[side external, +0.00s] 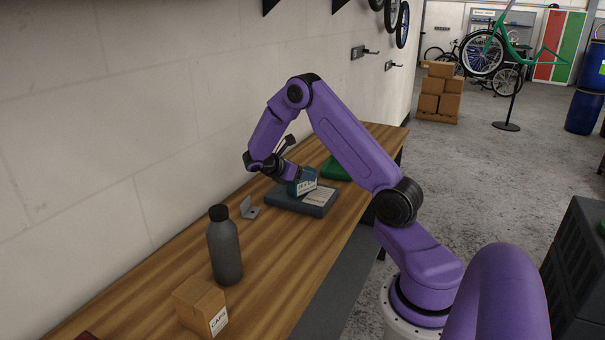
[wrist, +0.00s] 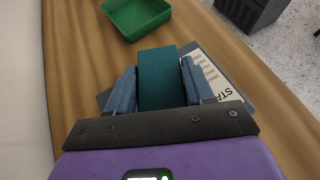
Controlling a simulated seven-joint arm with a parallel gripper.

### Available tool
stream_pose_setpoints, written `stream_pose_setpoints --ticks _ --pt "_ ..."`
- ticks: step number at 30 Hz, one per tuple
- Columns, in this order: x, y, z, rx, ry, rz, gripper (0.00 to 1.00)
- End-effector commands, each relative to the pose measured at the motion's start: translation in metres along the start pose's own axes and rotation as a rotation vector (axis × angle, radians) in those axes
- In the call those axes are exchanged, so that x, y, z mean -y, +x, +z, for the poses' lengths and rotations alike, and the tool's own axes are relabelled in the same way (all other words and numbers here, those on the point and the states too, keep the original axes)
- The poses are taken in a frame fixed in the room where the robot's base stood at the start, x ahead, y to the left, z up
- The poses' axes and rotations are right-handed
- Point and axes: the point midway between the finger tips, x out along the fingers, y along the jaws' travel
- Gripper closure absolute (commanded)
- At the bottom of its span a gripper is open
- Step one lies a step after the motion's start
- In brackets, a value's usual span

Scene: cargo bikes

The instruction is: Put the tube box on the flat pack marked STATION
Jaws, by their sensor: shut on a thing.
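The tube box (wrist: 161,82) is teal and sits between the two fingers of my gripper (wrist: 160,85), which is shut on it. In the side external view the tube box (side external: 303,184) is tilted, with a white label facing the camera, held by my gripper (side external: 291,178). The flat pack (side external: 314,208) is a grey-blue slab with a white label, lying on the bench under the box. In the wrist view the flat pack (wrist: 245,100) shows part of its label, reading "STA". I cannot tell whether the box touches the pack; the fingers hide part of it.
A green tray (wrist: 136,14) lies just beyond the pack and also shows in the side view (side external: 335,169). A grey metal bracket (side external: 249,208), a dark bottle (side external: 224,246) and a cardboard box marked CAPS (side external: 200,304) stand on the wooden bench (side external: 160,290). The wall borders its left side.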

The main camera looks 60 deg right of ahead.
Motion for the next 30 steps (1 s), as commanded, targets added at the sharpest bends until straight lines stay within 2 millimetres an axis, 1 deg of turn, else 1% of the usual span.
stream_pose_setpoints --ticks 2,3,4,5,14,17,20,30 --pt "0.000 0.001 -0.002 0.001 -0.001 0.000 0.84" --pt "0.000 0.001 -0.002 0.000 -0.001 0.000 0.38" --pt "0.000 0.001 -0.002 0.000 0.000 0.000 0.29" --pt "0.000 0.001 -0.002 0.000 -0.001 0.000 0.23" --pt "0.000 0.001 -0.001 0.000 0.000 0.000 0.23" --pt "0.000 -0.004 0.001 0.000 0.000 0.002 0.23" --pt "-0.001 -0.017 0.001 -0.001 0.001 0.005 0.23" --pt "-0.001 -0.084 0.001 -0.001 0.001 0.004 0.23"
